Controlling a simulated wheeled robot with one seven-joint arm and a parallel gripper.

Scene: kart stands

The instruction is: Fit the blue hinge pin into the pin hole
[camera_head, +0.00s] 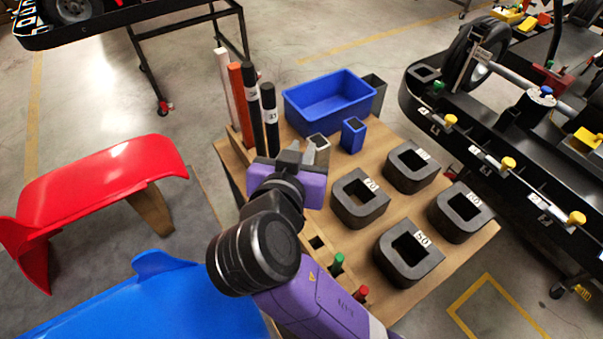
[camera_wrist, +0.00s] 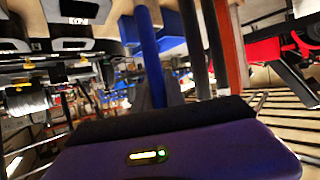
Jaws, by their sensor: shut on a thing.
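My gripper (camera_head: 292,158) is over the back left part of the wooden stand top, with its grey fingers pointing away. In the wrist view, a blue rod, which looks like the blue hinge pin (camera_wrist: 148,55), rises from between the jaws beyond my purple gripper body. The jaws are shut on it. In the head view the pin is hidden or too small to make out. I cannot tell which opening is the pin hole.
The wooden stand (camera_head: 460,262) holds several dark weights (camera_head: 361,205), a blue bin (camera_head: 300,112), a small blue cup (camera_head: 346,140) and upright tubes (camera_head: 270,125). A black kart (camera_head: 500,175) is on the right. Red (camera_head: 100,172) and blue (camera_head: 130,305) panels are on the left.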

